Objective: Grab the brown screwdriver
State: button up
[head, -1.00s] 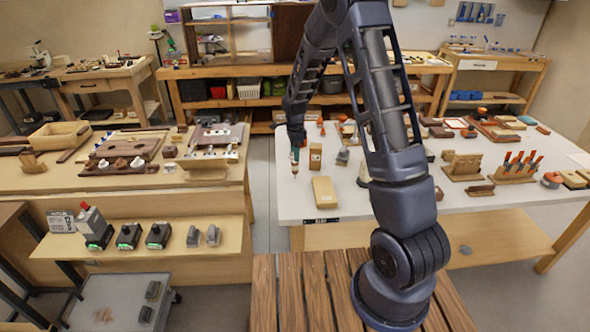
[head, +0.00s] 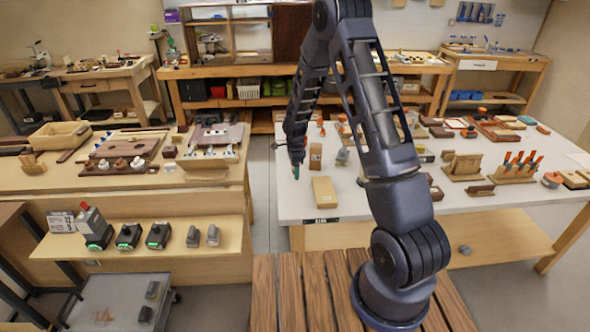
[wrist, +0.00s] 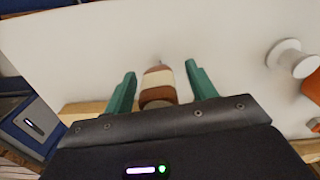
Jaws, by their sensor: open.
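The brown screwdriver (wrist: 157,84) shows in the wrist view, with a brown and cream handle between the two green fingers and a thin shaft pointing away. My gripper (wrist: 161,82) is open, with a finger on each side of the handle and gaps visible on both sides. In the head view my gripper (head: 296,171) is low over the left edge of the white table (head: 375,212). I cannot make out the screwdriver there; my gripper seems to hide it.
A tan block (head: 324,192) lies just right of my gripper, and an upright brown block (head: 315,156) stands behind it. A rack with orange-handled tools (head: 516,170) stands further right. In the wrist view a white spool (wrist: 291,58) lies at the right.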

jog(key=c, duration=1.1)
jog(key=shift+r, duration=0.1)
